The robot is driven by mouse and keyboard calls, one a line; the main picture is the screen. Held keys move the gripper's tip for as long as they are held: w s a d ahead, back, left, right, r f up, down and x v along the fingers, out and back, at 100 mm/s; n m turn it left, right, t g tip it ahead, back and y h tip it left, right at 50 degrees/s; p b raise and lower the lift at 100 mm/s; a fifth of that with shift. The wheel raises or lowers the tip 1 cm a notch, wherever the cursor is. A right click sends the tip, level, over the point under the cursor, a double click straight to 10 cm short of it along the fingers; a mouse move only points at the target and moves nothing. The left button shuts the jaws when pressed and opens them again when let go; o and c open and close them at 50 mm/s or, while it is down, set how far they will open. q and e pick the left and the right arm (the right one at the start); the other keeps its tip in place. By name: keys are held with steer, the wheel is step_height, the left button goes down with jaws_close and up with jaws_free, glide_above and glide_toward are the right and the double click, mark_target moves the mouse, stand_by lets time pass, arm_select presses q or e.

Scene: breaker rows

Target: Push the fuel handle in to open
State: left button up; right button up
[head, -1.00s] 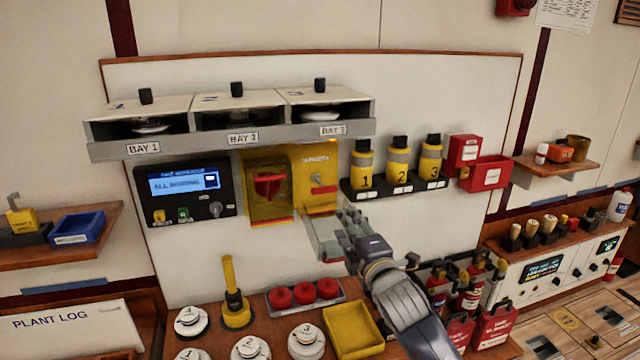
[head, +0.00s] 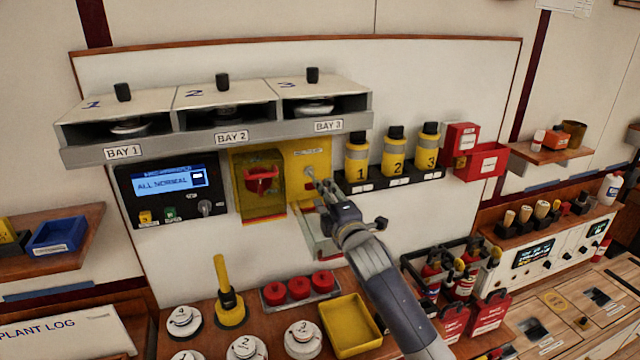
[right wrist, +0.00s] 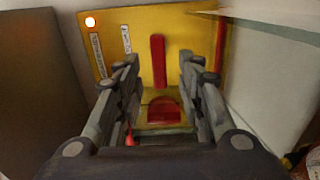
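The yellow panel (head: 308,155) with a small label and a handle fitting (head: 309,171) is on the wall below the bay 3 shelf. In the right wrist view, the yellow panel (right wrist: 185,32) fills the middle, with a red upright bar (right wrist: 157,62) and a lower red part (right wrist: 163,110). I cannot tell for certain which is the fuel handle. My right gripper (head: 318,184) is at the lower part of the panel and hides some of it. In the right wrist view, its fingers (right wrist: 160,72) are apart, one each side of the red bar, with nothing held. My left gripper is not in view.
A clear yellow-framed cover over a red rotary switch (head: 262,180) is just left of the panel. Yellow canisters (head: 395,155) stand on a rack to the right. The bay shelf (head: 220,140) overhangs above. A yellow tray (head: 352,328) lies on the bench below.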

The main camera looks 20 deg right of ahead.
steer(key=w+p, duration=0.1)
steer(key=w, duration=0.2)
steer(key=shift+w+r, duration=0.1)
steer(key=shift+w, duration=0.35)
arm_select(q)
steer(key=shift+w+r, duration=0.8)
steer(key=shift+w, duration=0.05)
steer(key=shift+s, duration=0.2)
arm_select(e)
jaws_close()
